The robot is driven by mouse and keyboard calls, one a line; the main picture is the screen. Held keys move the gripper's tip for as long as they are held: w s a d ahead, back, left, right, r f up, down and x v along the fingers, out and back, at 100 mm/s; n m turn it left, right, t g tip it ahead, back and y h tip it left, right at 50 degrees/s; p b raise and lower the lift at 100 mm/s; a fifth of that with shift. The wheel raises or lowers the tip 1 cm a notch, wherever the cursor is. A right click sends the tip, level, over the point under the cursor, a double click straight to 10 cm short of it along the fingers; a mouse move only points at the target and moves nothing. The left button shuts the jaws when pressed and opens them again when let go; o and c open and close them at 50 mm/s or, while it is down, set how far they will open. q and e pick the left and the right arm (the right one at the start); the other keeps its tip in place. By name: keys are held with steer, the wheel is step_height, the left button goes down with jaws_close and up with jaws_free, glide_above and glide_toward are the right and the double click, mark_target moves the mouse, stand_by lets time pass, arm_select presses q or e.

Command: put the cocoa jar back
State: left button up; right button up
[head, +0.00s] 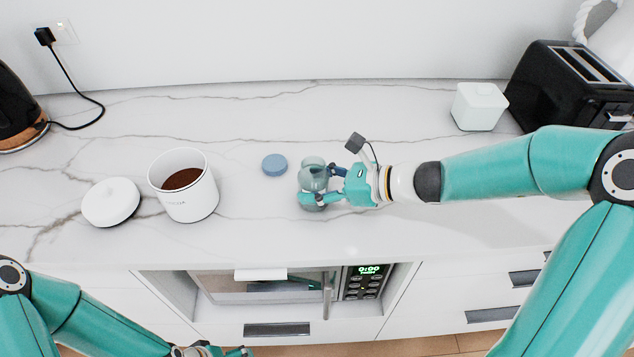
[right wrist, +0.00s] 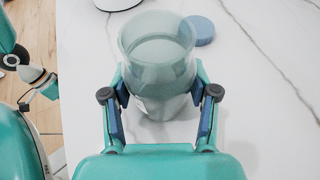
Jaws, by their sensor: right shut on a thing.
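My right gripper (head: 322,186) is shut on a clear glass jar (head: 313,174), one finger on each side, and the jar is upright and open-topped. It also shows in the right wrist view (right wrist: 157,55), with whitish contents or base low inside. I cannot tell whether it touches the counter. A round blue lid (head: 274,164) lies on the counter just left of the jar. A white canister (head: 186,190) with brown powder inside stands open further left. Its likely white lid (head: 111,202) lies beside it. My left gripper (head: 222,351) is low at the bottom edge, partly cut off.
The marble counter (head: 400,120) is clear behind the jar. A small white box (head: 479,106) and black toaster (head: 560,85) stand at the back right. A dark kettle (head: 15,110) is at the left edge. A microwave (head: 362,282) sits in a niche below the counter.

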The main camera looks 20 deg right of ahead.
steer(key=shift+f, duration=0.15)
steer(key=o, duration=1.4)
steer(key=shift+r, duration=0.25)
steer(key=v, duration=1.2)
steer(key=shift+w+p, duration=0.1)
steer(key=shift+p, duration=0.2)
